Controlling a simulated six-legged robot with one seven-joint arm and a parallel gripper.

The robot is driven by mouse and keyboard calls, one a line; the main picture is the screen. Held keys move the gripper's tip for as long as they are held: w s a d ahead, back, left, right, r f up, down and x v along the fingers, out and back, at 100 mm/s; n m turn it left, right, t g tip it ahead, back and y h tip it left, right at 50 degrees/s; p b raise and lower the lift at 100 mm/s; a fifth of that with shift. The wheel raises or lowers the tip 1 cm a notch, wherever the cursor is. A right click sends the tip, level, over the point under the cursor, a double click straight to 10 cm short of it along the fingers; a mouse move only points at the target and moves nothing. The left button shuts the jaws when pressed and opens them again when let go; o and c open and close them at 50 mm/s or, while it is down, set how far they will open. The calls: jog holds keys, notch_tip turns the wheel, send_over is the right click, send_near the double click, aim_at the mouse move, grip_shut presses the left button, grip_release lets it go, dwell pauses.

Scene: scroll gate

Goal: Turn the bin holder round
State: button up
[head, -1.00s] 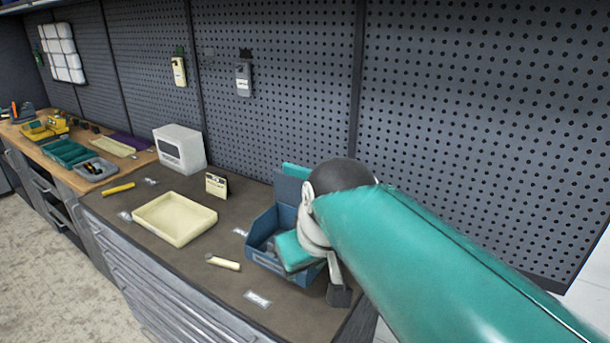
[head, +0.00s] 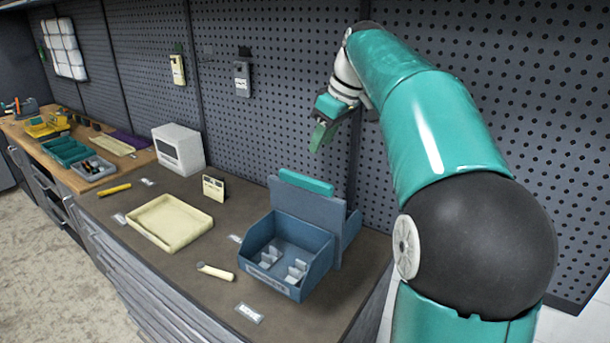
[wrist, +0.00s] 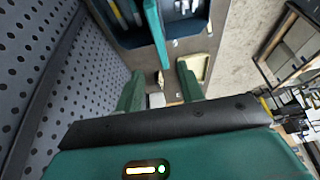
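The bin holder (head: 308,215) stands at the near right of the bench, an upright grey-blue panel with a teal handle (head: 306,182) along its top. A blue open bin (head: 290,285) on its front side holds small pale brackets. Another bin part (head: 351,226) shows behind the panel, its inside hidden in the head view. My gripper (head: 320,138) is raised above and behind the holder, near the pegboard, and touches nothing. In the wrist view my gripper's two green fingers (wrist: 160,88) are apart and empty. The teal handle (wrist: 155,35) lies beyond them, with a bin on each side.
A white box (head: 178,149) stands farther back. The pegboard (head: 270,110) rises close behind. The bench's right end is close to the holder.

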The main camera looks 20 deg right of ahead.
aim_at(306, 177)
jog(key=x, duration=1.2)
jog(key=shift+r, duration=0.1)
jog(key=shift+c, duration=0.2)
grip_shut()
